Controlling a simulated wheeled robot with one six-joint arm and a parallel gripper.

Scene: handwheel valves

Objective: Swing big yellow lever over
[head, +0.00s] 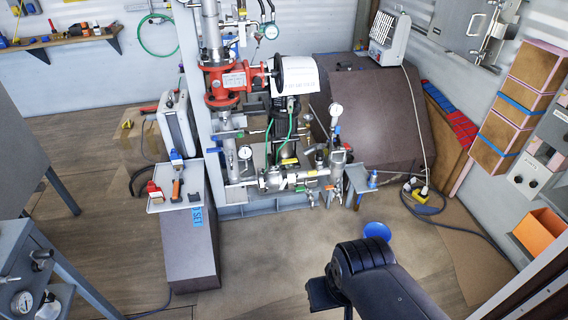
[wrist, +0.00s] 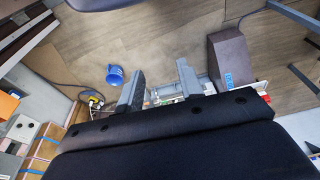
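The pipe and valve rig (head: 285,180) stands at the middle of the head view, with gauges and several small coloured handles. A yellow bar-like handle (head: 290,161) shows on its lower pipework; it is small here, and I cannot be sure it is the big yellow lever. My gripper (wrist: 160,68) shows in the wrist view with two grey fingers spread apart and nothing between them. In the head view my arm is at the lower right, apart from the rig and in front of it; the fingers are not clear there. Part of the rig shows beyond the fingers in the wrist view.
A dark brown box (head: 190,245) with a tool shelf (head: 175,186) stands left of the rig. A blue round object (head: 377,231) is right of the rig, near my arm. A cable (head: 425,205) lies on the floor at right.

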